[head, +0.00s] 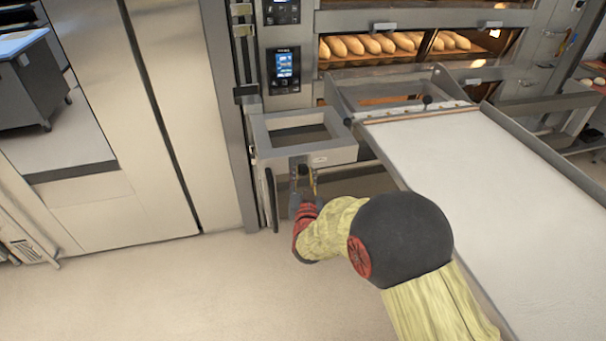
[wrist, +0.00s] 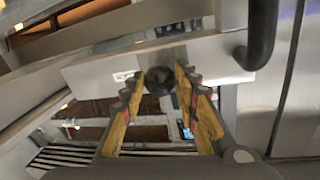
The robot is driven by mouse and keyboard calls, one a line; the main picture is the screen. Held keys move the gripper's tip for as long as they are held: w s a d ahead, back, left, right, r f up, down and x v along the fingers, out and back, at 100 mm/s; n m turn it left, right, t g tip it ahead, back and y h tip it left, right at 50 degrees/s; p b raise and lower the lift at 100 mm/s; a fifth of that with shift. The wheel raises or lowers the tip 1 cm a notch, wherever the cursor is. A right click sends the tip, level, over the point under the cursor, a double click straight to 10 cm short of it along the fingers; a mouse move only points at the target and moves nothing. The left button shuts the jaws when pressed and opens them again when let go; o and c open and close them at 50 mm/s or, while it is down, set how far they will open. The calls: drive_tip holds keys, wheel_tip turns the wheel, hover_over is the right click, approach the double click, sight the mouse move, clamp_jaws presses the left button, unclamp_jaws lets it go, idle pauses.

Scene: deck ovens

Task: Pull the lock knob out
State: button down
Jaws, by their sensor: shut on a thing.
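The lock knob (wrist: 158,80) is a dark round knob under the grey metal frame (head: 335,156), seen end-on in the wrist view. My gripper (head: 303,172) reaches up to the front of this frame, and its fingertips also show in the wrist view (wrist: 161,76). The two yellow-padded fingers sit on either side of the knob and are shut on it. In the head view the knob is hidden by the fingers and cannot be made out.
A black curved handle (wrist: 262,35) is close to the right of the fingers. The loader's long white belt (head: 500,170) lies to the right. Ovens with loaves (head: 375,44) stand behind. Cream panels (head: 165,120) stand to the left. The floor in front is clear.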

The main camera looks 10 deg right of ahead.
idle(0.3)
drive_tip(key=shift+s, duration=1.15)
drive_tip(key=shift+f, duration=0.1)
drive_tip(key=c, duration=1.4)
unclamp_jaws()
drive_tip(key=shift+s, duration=0.15)
drive_tip(key=shift+o, duration=0.3)
drive_tip(key=s+a, duration=0.2)
drive_tip(key=s, duration=0.9)
drive_tip(key=shift+s+a, duration=0.15)
drive_tip(key=shift+s, duration=0.25)
